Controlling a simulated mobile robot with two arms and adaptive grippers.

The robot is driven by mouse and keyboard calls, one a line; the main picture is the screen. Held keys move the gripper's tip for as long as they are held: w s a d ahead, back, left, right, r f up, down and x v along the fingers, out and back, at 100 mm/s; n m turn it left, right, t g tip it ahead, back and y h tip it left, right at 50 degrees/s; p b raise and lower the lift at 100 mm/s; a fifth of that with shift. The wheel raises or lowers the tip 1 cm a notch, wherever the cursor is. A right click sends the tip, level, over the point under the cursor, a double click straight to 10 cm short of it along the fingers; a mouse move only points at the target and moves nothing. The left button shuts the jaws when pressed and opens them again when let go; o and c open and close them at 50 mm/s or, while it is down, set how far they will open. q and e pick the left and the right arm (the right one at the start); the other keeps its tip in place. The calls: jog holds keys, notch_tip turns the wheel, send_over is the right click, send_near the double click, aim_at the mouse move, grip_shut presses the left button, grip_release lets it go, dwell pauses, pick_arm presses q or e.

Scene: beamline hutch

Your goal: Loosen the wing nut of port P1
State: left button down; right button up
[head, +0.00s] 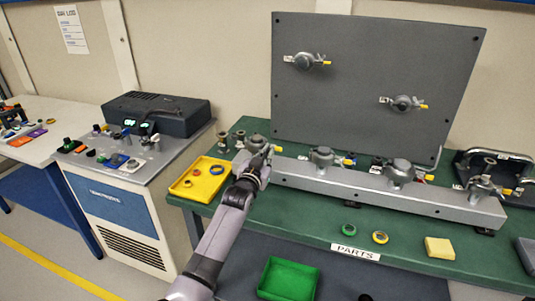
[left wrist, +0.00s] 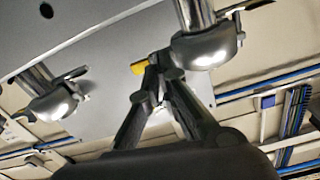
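The left-most port (head: 257,143) on the grey rail has a round metal body and a clamp with a yellow-tipped wing nut (head: 275,149). Its label is not readable, so I cannot confirm that it is P1. My left gripper (head: 263,160) is right at this clamp and hides part of it. In the left wrist view, the fingers (left wrist: 161,70) are close together, closed at the wing nut, whose yellow tip (left wrist: 139,68) sticks out to their left. The round metal port body (left wrist: 207,47) is just right of the fingertips. My right gripper is not in view.
The grey rail (head: 340,192) carries several more clamped ports on the green table (head: 310,222). A grey upright panel (head: 370,70) stands behind. A yellow tray (head: 190,187) with rings is left of my gripper. A green bin (head: 288,279) sits below in front.

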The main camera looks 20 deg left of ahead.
pick_arm(q)
jog(key=shift+r+n, duration=0.1)
jog(key=shift+n, duration=0.3)
jog(key=c, duration=1.8)
grip_release()
jog(key=shift+c, duration=0.2)
jog(key=s, duration=0.8)
jog(key=shift+a, duration=0.15)
